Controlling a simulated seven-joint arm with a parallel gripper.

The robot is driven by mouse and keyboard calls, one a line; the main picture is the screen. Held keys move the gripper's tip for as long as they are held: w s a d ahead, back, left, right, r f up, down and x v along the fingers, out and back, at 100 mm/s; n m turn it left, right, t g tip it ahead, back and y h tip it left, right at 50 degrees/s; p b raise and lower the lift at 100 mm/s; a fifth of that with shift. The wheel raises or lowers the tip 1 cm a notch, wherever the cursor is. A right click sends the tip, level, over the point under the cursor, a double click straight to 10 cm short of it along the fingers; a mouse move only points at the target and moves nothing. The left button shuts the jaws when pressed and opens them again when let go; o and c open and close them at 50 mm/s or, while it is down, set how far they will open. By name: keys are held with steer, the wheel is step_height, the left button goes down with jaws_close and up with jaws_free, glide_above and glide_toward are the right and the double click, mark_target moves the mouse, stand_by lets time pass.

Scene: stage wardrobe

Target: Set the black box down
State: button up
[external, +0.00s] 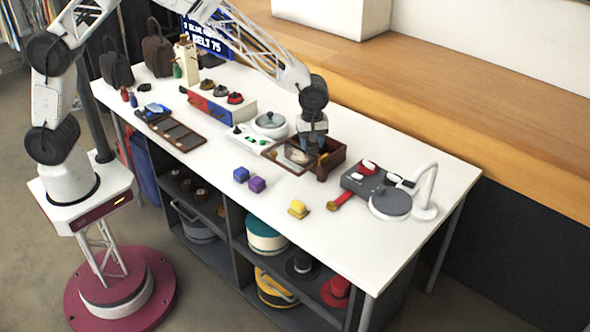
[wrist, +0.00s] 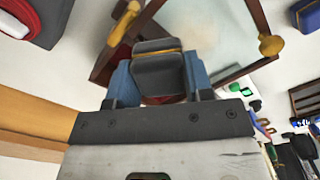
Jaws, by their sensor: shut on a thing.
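My gripper (external: 313,147) is over the brown wooden case (external: 337,157) on the white table. In the wrist view, my gripper (wrist: 158,75) has its two blue fingers shut on the black box (wrist: 158,72), which has a thin gold band near its top. In the external view the box is hard to tell from the dark fingers. The wooden case also shows in the wrist view (wrist: 108,62), behind the held box. Its glass-panelled lid (external: 287,157) lies open toward the front. Whether the box touches the case floor is hidden.
Blue (external: 241,174), purple (external: 257,184) and yellow (external: 298,208) small boxes stand on the table in front. A grey unit with a round plate (external: 390,203) and a white lamp (external: 427,195) stand right. A red strap (external: 342,200) lies near it. The front right tabletop is clear.

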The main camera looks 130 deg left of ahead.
mark_target(328, 144)
steer(key=a+n, duration=0.7)
steer(key=a, duration=0.2)
steer(key=shift+s+a+r, duration=0.15)
steer(key=shift+s+r, duration=0.1)
steer(key=shift+s, duration=0.05)
steer(key=shift+f, duration=3.1)
steer(key=shift+f, duration=1.9)
steer(key=shift+f, duration=0.1)
steer(key=o, duration=0.7)
